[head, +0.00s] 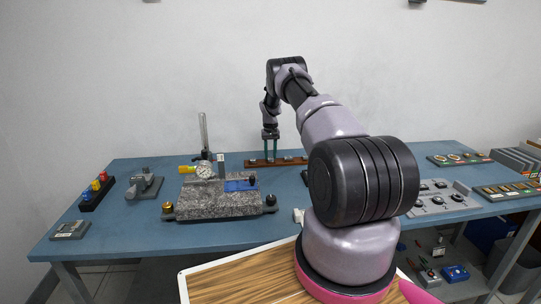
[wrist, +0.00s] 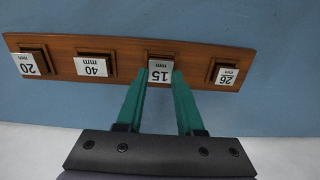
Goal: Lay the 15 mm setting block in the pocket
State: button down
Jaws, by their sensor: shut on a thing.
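The 15 mm setting block (wrist: 160,70) has a white label and sits at its place on a brown wooden rack (wrist: 129,58). My gripper (wrist: 159,82) has its two green fingers on either side of this block and is shut on it. In the head view my gripper (head: 270,156) points down at the rack (head: 290,162) at the back of the bench; the block is too small to make out there. I cannot make out the pocket for certain in either view.
Blocks labelled 20 (wrist: 27,63), 40 (wrist: 92,66) and 26 (wrist: 226,75) stand on the same rack.

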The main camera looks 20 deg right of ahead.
jog(key=shift+f, duration=0.15)
dwell(0.4)
jog(key=shift+c, duration=2.3)
grip_release()
jog(key=c, duration=0.5)
jog(key=shift+r, duration=2.25)
jog(key=o, duration=0.5)
